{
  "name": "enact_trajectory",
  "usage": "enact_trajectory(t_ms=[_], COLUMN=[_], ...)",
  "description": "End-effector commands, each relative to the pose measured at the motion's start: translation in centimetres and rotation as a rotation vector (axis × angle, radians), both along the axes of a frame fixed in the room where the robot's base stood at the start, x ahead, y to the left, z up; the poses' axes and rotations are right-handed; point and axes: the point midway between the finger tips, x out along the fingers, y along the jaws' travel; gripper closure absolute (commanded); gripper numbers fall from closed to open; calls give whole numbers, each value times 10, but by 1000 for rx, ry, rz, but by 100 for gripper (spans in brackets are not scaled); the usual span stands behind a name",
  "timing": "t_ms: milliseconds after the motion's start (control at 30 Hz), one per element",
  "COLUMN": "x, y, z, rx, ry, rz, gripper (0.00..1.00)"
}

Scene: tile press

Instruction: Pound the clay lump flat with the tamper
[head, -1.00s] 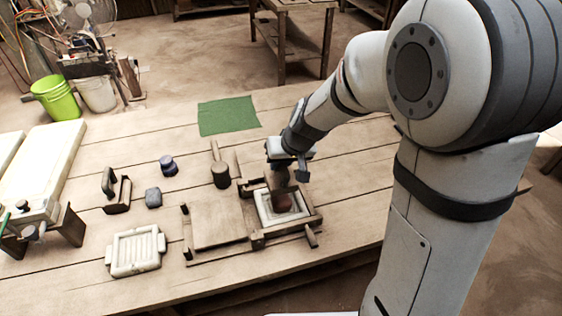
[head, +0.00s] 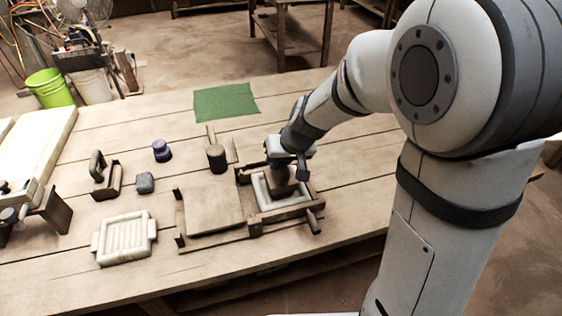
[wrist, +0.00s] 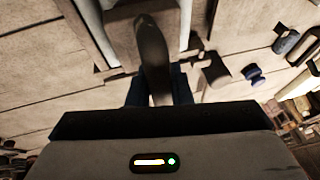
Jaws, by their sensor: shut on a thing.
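My gripper (head: 290,167) is shut on the tamper, a brown wooden tool whose block (head: 280,178) shows below the jaws in the head view. In the wrist view a dark brown shaft of the tamper (wrist: 152,55) runs up from between the fingers (wrist: 158,92). The block is low inside the pale square frame (head: 268,203) on the right side of the wooden press (head: 254,226). The clay lump is hidden under the tamper, so I cannot tell its shape or whether they touch.
The press's flat wooden board (head: 213,210) lies left of the frame. A green cloth (head: 226,101) lies behind.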

Motion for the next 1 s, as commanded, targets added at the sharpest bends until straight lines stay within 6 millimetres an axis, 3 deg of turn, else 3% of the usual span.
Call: enact_trajectory(t_ms=[167, 433, 533, 1000], x=[-2, -1, -1, 8], y=[0, 0, 0, 5], z=[1, 55, 67, 54], rx=[-2, -1, -1, 0], ry=[8, 5, 4, 4], rz=[1, 1, 1, 1], gripper=[100, 100, 100, 100])
